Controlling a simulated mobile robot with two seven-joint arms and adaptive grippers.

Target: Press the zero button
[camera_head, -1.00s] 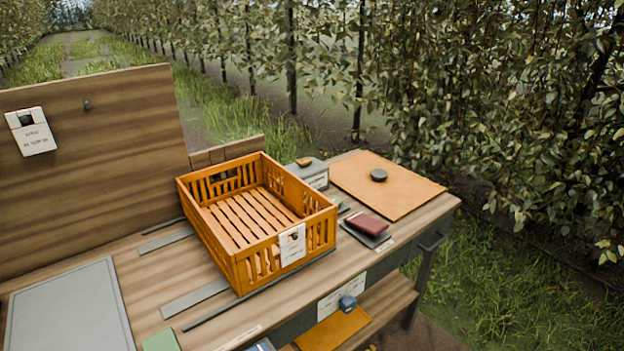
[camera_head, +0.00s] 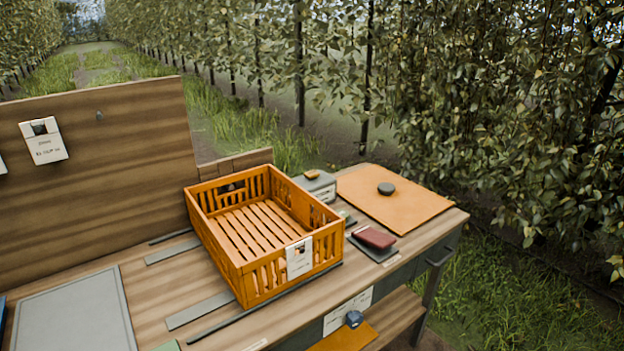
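No part is clearly marked as a zero button. A grey box (camera_head: 318,188) with a pale label on its front stands behind the orange crate's right side. A small orange-brown piece (camera_head: 312,174) sits on its top; I cannot tell whether it is a button. The label's writing is too small to read. The empty orange slatted crate (camera_head: 252,279) stands on the wooden table, a white tag (camera_head: 299,258) on its near side. Neither of my grippers is in view.
An orange-tan board (camera_head: 415,209) with a dark round puck (camera_head: 386,188) lies at the table's right end. A dark red block (camera_head: 373,237) lies on a grey pad. A grey panel (camera_head: 75,313) lies at left, before an upright wooden board (camera_head: 110,180). A blue object (camera_head: 354,318) sits below the front edge.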

